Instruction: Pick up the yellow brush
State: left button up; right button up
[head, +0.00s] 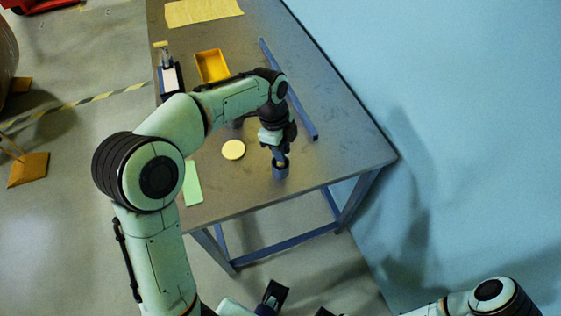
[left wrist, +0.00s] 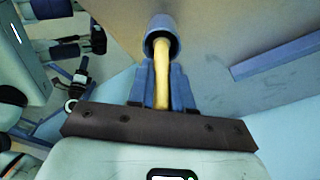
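The yellow brush (left wrist: 162,88) stands handle-up in a blue-grey cup (left wrist: 163,38) in the left wrist view. Its lower end is hidden inside the cup. In the head view the cup (head: 280,172) stands near the table's front edge, and the brush is mostly hidden by my gripper. My left gripper (head: 280,154) points down just above the cup. In the left wrist view its two blue fingers (left wrist: 162,72) lie close against both sides of the brush handle and appear shut on it.
On the table (head: 335,150) are a pale round disc (head: 233,149), a green sheet (head: 192,184), a yellow tray (head: 212,66), a dark holder with a white face (head: 169,79) and a long blue bar (head: 290,90). Kraft paper (head: 203,11) lies at the far end. The right front is clear.

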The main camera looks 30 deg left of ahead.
pick_arm(q)
grip_shut()
jog(key=shift+r, duration=0.15)
